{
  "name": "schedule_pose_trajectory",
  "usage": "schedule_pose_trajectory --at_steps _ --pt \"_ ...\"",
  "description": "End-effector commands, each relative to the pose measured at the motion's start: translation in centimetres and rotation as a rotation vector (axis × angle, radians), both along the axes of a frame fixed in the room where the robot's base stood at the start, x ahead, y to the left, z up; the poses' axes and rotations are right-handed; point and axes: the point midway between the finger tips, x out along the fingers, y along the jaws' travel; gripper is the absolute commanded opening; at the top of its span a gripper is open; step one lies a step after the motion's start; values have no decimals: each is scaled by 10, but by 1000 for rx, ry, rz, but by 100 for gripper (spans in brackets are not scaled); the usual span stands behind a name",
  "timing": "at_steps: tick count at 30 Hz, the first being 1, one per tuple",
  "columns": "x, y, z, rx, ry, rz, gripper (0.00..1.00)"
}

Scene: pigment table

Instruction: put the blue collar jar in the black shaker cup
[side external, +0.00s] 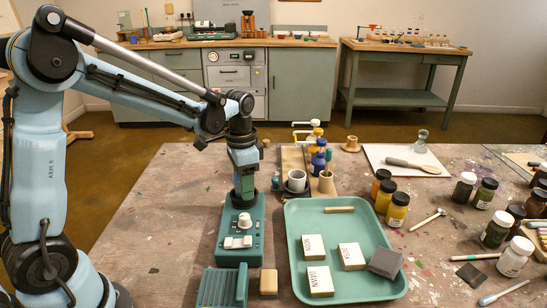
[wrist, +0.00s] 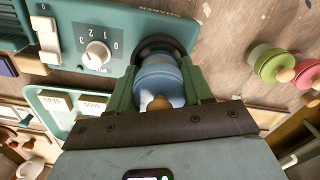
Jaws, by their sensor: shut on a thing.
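My gripper (wrist: 160,84) is shut on the blue collar jar (wrist: 158,72), with one green finger on each side of it. The jar shows blue glass and a tan knob nearest the wrist camera. The black shaker cup (wrist: 148,44) is a dark ring around the jar's far end, on the green shaker machine (wrist: 98,20). In the side view my gripper (side external: 244,184) points straight down over the black cup (side external: 243,200), at the machine's back end. The fingers hide the jar there, and I cannot tell how deep it sits in the cup.
A green tray (side external: 300,215) with labelled blocks lies right of the machine. A green rack (side external: 221,287) stands in front. Several pigment jars (side external: 397,209) stand at the right. Small bottles and a grey cup (side external: 296,180) stand close behind the tray. The table's left is clear.

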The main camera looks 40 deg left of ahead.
Motion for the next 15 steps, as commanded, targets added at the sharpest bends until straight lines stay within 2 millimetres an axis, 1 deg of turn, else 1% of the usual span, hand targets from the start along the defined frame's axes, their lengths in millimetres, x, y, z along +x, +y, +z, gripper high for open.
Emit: schedule_pose_trajectory --at_steps 1,8,15 --pt "1 0 -11 0 -16 1 14" --pt "1 0 -13 0 -16 1 14" --pt "1 0 -19 -2 -17 2 14"
